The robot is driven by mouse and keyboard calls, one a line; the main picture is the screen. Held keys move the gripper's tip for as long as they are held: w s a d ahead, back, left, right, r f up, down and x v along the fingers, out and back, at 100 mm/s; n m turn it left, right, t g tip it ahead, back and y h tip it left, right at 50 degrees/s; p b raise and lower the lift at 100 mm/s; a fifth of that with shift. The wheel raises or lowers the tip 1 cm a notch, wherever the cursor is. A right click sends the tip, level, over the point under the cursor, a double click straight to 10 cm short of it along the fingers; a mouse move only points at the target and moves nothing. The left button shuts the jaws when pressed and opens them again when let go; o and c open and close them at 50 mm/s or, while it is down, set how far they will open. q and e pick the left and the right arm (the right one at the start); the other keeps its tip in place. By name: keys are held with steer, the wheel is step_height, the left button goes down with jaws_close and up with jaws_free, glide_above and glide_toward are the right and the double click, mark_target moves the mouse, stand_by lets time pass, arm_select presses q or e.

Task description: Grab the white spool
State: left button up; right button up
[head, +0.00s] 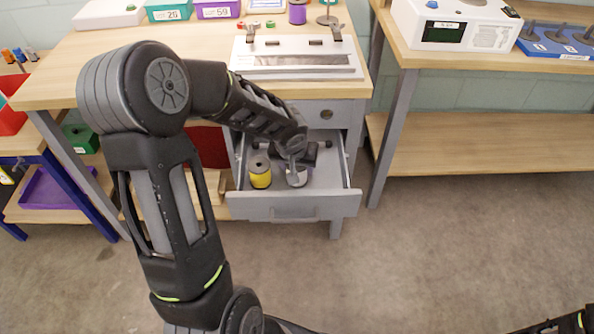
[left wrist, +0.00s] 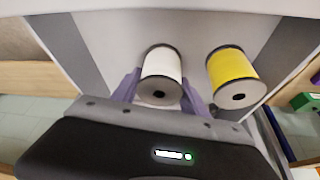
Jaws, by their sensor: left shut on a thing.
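The white spool (left wrist: 162,68) stands upright in the open grey drawer, between the fingers of my left gripper (left wrist: 160,90) in the left wrist view. The fingers are shut on its sides. In the head view the white spool (head: 297,178) shows just below my left gripper (head: 294,160), which reaches down into the drawer (head: 290,208). The gripper partly hides the spool there. My right gripper is not in view; only a bit of my right arm shows at the lower right corner.
A yellow spool (head: 260,172) stands close to the left of the white one in the head view. The drawer's front and side walls surround both spools. The wooden table (head: 60,80) above carries a white frame (head: 290,72), bins and a purple spool (head: 297,12). The floor ahead is clear.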

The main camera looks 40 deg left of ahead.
arm_select(q)
steer(key=shift+c, duration=0.4)
steer(key=shift+r, duration=0.15)
steer(key=shift+r, duration=0.3)
step_height(320, 180, up, 9)
steer(key=p, duration=0.3)
steer(key=shift+r, duration=0.1)
